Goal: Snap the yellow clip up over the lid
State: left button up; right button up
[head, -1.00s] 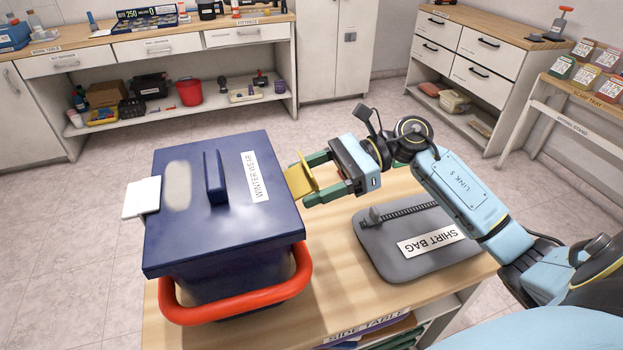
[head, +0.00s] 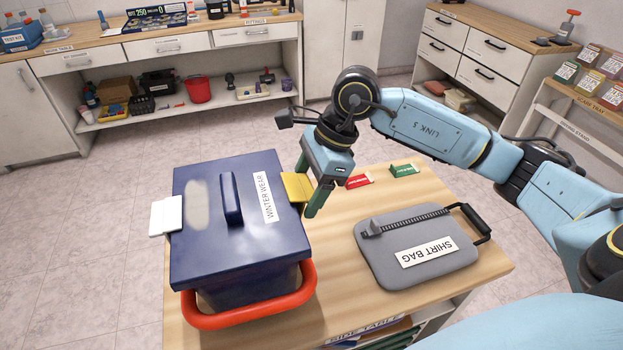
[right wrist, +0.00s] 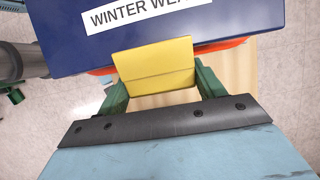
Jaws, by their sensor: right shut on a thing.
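The yellow clip (head: 297,187) is at the right side of the blue box, its top about level with the lid's edge. It also shows in the right wrist view (right wrist: 153,68), with its upper edge against the lid's side. The dark blue lid (head: 215,245) carries a "WINTER WEAR" label and a central handle. My right gripper (head: 308,188) points down beside the box, its green fingers shut on the clip from both sides; they also show in the right wrist view (right wrist: 160,88). A white clip (head: 166,215) lies over the lid's left edge. My left gripper is not in view.
A red-orange carry handle (head: 250,309) hangs at the box's front. A grey shirt bag (head: 385,268) lies on the wooden side table (head: 335,300) to the right.

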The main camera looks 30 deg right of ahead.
jog(key=shift+w+a+r+h+p, duration=0.1)
jog(key=shift+a+r+h+p, duration=0.2)
jog(key=shift+h, duration=0.4)
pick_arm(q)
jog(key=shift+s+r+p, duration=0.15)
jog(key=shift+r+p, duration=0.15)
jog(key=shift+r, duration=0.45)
pick_arm(e)
jog(key=shift+a+g+h, duration=0.25)
jog(key=shift+g+h, duration=0.15)
jog(key=shift+h, duration=0.2)
jog(key=o, duration=1)
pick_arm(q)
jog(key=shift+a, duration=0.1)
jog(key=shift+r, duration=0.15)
pick_arm(e)
jog(key=r, duration=0.4)
jog(key=d+r, duration=0.1)
jog(key=r, duration=0.3)
jog(key=d+r, duration=0.1)
jog(key=r, duration=0.4)
jog(key=shift+s, duration=0.25)
pick_arm(q)
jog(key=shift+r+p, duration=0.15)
jog(key=shift+p, duration=0.15)
pick_arm(e)
jog(key=shift+r, duration=0.15)
